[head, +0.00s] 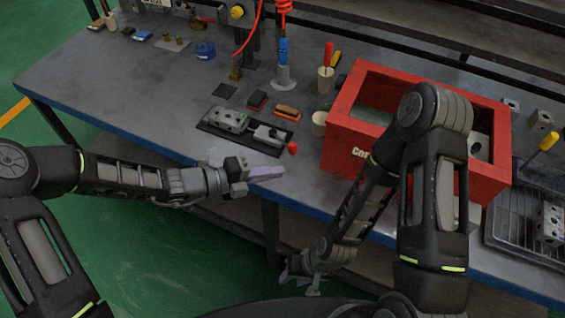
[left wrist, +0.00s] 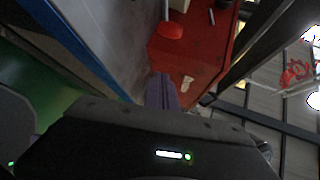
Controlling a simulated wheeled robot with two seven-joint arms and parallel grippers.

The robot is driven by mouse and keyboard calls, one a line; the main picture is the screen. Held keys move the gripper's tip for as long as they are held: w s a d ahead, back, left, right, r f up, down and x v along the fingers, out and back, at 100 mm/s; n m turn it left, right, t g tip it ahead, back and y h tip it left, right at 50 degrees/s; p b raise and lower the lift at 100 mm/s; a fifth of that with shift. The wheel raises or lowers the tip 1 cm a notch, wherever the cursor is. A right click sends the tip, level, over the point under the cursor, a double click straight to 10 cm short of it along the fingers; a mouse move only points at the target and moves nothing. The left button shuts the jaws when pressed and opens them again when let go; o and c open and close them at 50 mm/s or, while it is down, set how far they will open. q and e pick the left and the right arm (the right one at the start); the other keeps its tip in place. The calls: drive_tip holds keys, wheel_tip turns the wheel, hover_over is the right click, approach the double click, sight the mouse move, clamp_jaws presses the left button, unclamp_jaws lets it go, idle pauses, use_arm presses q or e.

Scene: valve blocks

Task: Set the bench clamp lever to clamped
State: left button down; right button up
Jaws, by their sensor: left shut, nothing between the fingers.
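The bench clamp (head: 230,120) is a grey metal block and jaw on a dark plate near the bench's front edge. Its lever ends in a red knob (head: 292,148), which points toward the front right of the plate. The knob also shows in the left wrist view (left wrist: 170,31), beyond my fingertips. My left gripper (head: 280,172) is shut and empty, with purple fingers pressed together, just in front of the knob; a gap shows between them. My right gripper (head: 288,272) hangs low in front of the bench, partly hidden, and its opening is unclear.
A red crate (head: 341,116) stands right of the clamp, behind my right arm. A cream cup (head: 319,122) stands beside it. Black and orange blocks (head: 286,112) lie behind the clamp. A wire tray (head: 505,232) is at the far right. The bench left of the clamp is clear.

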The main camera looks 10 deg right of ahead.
use_arm(q)
drive_tip(key=s+a, duration=0.1)
drive_tip(key=s+a+r, duration=0.1)
drive_tip(key=s+a, duration=0.1)
drive_tip(key=shift+s+a+r, duration=0.15)
drive_tip(key=shift+a+r, duration=0.1)
drive_tip(key=shift+r, duration=0.05)
idle(0.4)
